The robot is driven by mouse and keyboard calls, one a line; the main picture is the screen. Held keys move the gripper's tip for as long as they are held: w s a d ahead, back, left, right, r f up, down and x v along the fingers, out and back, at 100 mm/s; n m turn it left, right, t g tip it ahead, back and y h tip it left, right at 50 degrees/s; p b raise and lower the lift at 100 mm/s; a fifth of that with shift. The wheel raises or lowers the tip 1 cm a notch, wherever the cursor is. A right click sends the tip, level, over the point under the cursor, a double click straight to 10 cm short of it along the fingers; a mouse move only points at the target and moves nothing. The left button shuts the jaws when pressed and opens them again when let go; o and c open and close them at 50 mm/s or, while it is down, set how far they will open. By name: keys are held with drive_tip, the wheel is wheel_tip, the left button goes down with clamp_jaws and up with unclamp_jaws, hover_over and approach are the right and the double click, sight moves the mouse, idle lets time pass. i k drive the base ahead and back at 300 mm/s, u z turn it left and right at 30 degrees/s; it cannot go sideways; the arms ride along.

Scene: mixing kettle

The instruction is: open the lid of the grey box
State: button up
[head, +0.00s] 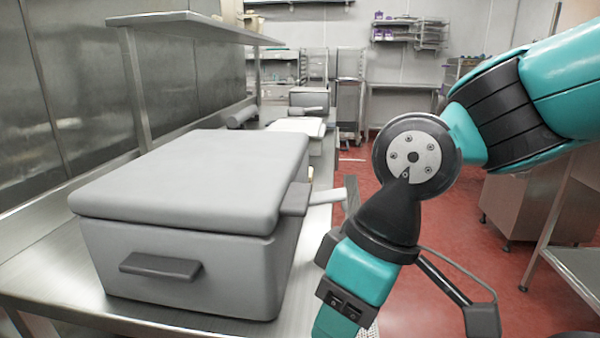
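The grey box (200,263) stands on the steel counter at the left. Its padded-looking grey lid (195,175) lies flat on it, shut. A handle (294,199) sticks out from the lid's right side, and a dark grey handle (160,266) is on the box's front. My gripper (347,203) is right of the lid's side handle, mostly hidden behind my teal wrist. A grey finger-like plate shows there, apart from the lid handle in the picture. I cannot tell whether the fingers are open or shut, or their distance in depth to the handle.
The steel counter (35,262) runs back along the left wall. A raised shelf (190,27) hangs over its far side. A pale bar (326,197) shows between lid handle and gripper. Other containers (309,97) stand farther back.

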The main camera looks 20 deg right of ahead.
sight(234, 181)
drive_tip(key=u, duration=2.45)
drive_tip(key=k, duration=0.8)
drive_tip(key=z, duration=2.7)
